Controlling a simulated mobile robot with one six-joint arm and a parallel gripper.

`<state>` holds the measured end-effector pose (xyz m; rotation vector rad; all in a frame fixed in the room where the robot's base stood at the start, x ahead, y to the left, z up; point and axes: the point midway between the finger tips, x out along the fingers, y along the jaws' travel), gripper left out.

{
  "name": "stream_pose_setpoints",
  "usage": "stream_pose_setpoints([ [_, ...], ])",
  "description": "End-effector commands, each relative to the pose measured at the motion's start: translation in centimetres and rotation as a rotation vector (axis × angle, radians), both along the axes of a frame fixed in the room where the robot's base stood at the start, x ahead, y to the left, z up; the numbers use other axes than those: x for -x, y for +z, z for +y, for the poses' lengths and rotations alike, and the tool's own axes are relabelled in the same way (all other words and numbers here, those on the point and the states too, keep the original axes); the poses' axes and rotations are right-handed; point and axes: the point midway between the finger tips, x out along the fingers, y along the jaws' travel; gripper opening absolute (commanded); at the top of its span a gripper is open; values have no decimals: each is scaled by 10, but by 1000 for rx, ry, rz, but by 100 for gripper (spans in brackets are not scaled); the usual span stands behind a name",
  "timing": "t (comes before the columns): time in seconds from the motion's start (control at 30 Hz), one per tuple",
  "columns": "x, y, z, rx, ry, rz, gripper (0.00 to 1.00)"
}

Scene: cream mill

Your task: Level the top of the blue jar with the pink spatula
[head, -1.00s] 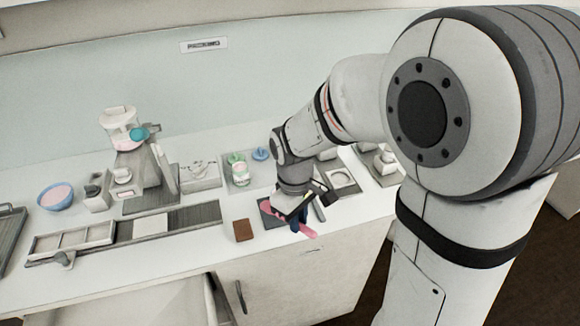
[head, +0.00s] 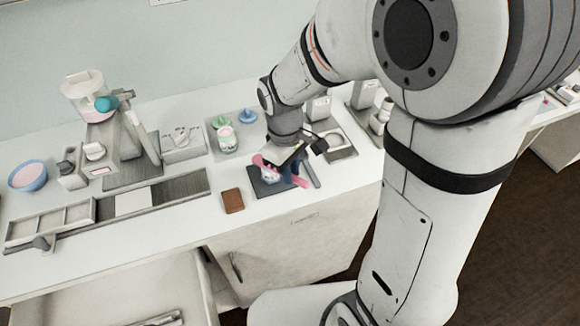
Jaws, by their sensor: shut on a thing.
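My gripper (head: 291,168) points down over the dark mat (head: 268,189) near the counter's front edge. It is shut on the pink spatula (head: 301,183), whose other end (head: 260,160) shows on the left side of the gripper. A small pale jar with pinkish contents (head: 269,174) stands on the mat just below the spatula. It is partly hidden, and its blue colour is hard to make out. I cannot tell whether the spatula touches its rim. A blue lid (head: 248,116) lies on the grey tray behind.
A green jar (head: 228,144) and a green lid (head: 221,122) are on the grey tray (head: 213,151). A brown block (head: 232,201) lies left of the mat. A blue bowl (head: 28,177) and a mill stand further left. A grey tool (head: 311,174) lies right of the gripper.

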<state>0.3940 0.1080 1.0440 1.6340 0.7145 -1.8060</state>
Motion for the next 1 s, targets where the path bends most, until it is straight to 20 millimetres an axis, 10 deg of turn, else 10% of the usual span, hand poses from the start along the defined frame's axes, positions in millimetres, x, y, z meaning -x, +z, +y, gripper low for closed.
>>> stream_pose_setpoints([
  [1.0,-26,-25,-24,1,2,1,0],
])
